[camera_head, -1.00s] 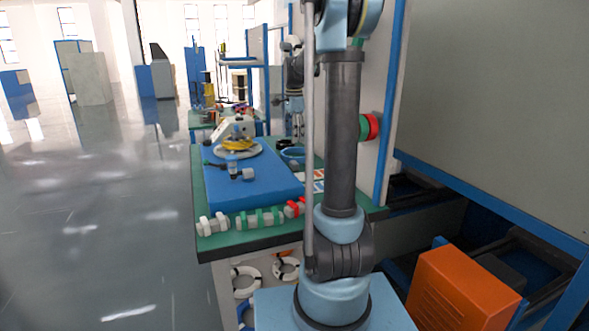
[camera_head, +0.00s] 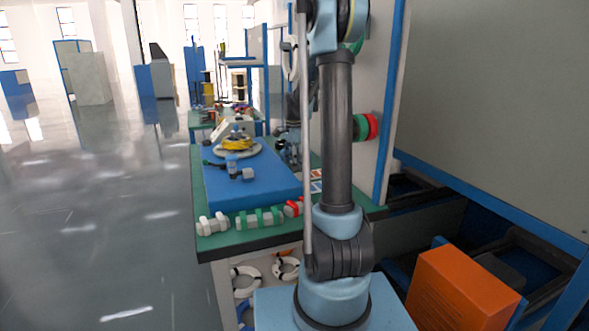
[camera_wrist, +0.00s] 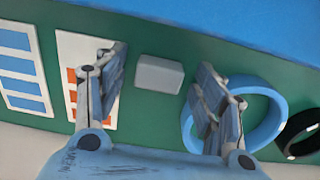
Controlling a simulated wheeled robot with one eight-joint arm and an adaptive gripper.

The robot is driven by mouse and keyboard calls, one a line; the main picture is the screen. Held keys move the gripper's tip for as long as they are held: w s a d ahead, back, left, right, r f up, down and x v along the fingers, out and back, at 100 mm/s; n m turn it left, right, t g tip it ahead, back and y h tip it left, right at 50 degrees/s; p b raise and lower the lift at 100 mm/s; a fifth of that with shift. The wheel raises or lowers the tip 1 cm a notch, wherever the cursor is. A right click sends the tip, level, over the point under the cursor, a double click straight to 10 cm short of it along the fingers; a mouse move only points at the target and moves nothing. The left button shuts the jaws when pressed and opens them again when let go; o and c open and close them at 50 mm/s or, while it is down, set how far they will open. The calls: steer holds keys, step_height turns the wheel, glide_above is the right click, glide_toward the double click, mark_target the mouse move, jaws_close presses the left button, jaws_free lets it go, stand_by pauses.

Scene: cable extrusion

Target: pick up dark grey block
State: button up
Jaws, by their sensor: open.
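A small grey block (camera_wrist: 159,74) lies on the green tabletop (camera_wrist: 140,35) in the wrist view, near the edge of the blue board. It looks mid to light grey there. My gripper (camera_wrist: 160,84) is open, with one finger on each side of the block in the picture. The fingers appear apart from the block, and the height gap cannot be told. In the head view my gripper (camera_head: 289,153) is low over the right side of the table, and the block cannot be made out there.
A blue ring (camera_wrist: 245,115) lies close by the right finger, with a black ring (camera_wrist: 299,135) beyond it. Printed cards (camera_wrist: 23,68) lie on the left. The blue board (camera_head: 245,190) carries several items; white, green and red fittings (camera_head: 258,218) line the table's front.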

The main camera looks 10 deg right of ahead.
steer(key=shift+f, duration=0.4)
steer(key=c, duration=1.1)
steer(key=shift+r, duration=0.15)
steer(key=shift+c, duration=0.2)
step_height(320, 180, up, 10)
steer(key=shift+f, duration=0.1)
